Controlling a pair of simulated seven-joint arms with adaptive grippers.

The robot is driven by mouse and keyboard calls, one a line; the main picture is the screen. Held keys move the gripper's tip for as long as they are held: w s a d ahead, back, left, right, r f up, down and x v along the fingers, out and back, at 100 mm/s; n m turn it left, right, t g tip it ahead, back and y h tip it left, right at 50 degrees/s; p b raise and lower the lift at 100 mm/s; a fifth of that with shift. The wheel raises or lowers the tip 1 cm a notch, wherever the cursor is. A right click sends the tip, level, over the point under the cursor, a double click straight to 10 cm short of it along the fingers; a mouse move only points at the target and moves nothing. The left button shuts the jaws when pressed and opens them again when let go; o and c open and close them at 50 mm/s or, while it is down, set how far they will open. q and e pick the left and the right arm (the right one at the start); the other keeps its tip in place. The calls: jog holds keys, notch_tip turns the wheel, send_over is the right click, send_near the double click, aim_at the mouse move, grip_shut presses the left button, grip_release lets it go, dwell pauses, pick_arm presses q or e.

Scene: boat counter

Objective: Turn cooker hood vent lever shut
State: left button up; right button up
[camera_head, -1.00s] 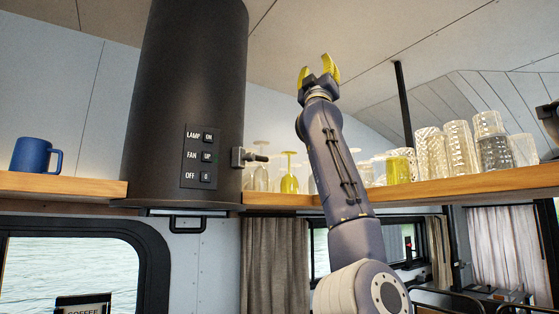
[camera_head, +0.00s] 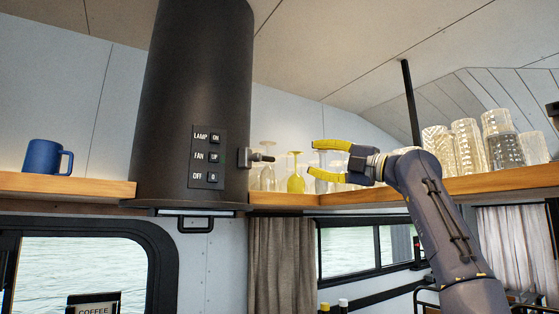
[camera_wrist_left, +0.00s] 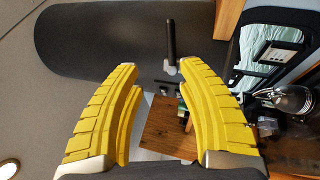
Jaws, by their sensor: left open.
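The cooker hood (camera_head: 195,90) is a dark upright cylinder left of centre in the head view, and its side fills the upper part of the left wrist view (camera_wrist_left: 100,45). The vent lever (camera_head: 258,157) is a short dark handle on a mount at the hood's right side, sticking out to the right. In the left wrist view the lever (camera_wrist_left: 171,40) stands beyond the fingertips, between their lines. My left gripper (camera_head: 313,158) has yellow fingers, is open and empty, and points left at the lever with a gap between. My right gripper is out of view.
A wooden shelf (camera_head: 440,193) runs right of the hood, with stemmed glasses (camera_head: 296,180) near the lever and several tumblers (camera_head: 467,145) farther right. A blue mug (camera_head: 45,157) stands left of the hood. A switch panel (camera_head: 207,157) is on the hood.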

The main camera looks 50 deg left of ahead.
aim_at(271, 159)
pick_arm(q)
jog(key=shift+h, duration=0.3)
jog(key=x, duration=0.5)
jog(key=f+x, duration=0.1)
jog(key=x, duration=1)
jog(key=shift+a+f, duration=0.2)
jog(key=shift+a, duration=0.4)
grip_shut()
